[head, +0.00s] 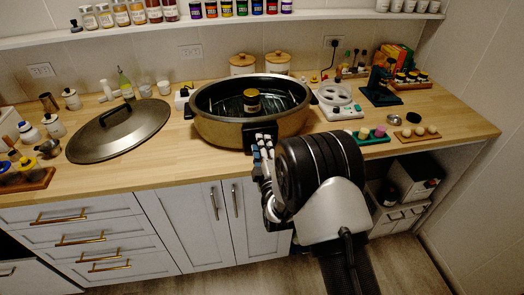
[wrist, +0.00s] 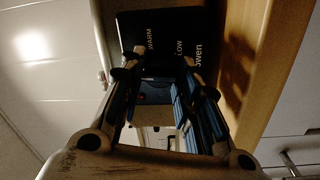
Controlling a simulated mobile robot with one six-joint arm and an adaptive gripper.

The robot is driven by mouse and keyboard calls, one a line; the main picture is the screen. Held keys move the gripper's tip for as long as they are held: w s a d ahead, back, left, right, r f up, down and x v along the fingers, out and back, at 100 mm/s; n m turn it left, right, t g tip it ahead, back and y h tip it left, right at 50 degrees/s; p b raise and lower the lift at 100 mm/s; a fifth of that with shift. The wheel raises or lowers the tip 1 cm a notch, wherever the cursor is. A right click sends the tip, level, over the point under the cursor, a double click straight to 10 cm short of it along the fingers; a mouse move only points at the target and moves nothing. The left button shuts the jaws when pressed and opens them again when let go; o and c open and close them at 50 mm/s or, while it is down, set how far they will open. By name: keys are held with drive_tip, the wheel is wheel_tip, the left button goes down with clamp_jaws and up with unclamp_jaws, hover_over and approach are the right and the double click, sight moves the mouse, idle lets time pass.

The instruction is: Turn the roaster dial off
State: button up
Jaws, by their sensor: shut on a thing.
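The roaster (head: 215,131) is a large bronze pan with a black rim, standing on the wooden counter. Its black control panel (head: 262,131) faces front; it also shows in the wrist view (wrist: 205,22), with the words WARM, LOW and oven. My gripper (head: 262,146) is at this panel, and its fingertips (wrist: 157,66) reach the panel's face. The fingers are shut on the dial, which is dark and mostly hidden between them. I cannot read the dial's pointer. A small jar with a gold lid (head: 251,101) stands inside the roaster.
The big metal lid (head: 118,130) lies left of the roaster. Cabinet doors (head: 215,225) are below the counter edge. A shelf of jars (head: 160,26) runs above.

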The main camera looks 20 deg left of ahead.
drive_tip(key=shift+n, duration=0.6)
drive_tip(key=shift+b, duration=0.3)
drive_tip(key=o, duration=1.1)
drive_tip(key=v, duration=1.2)
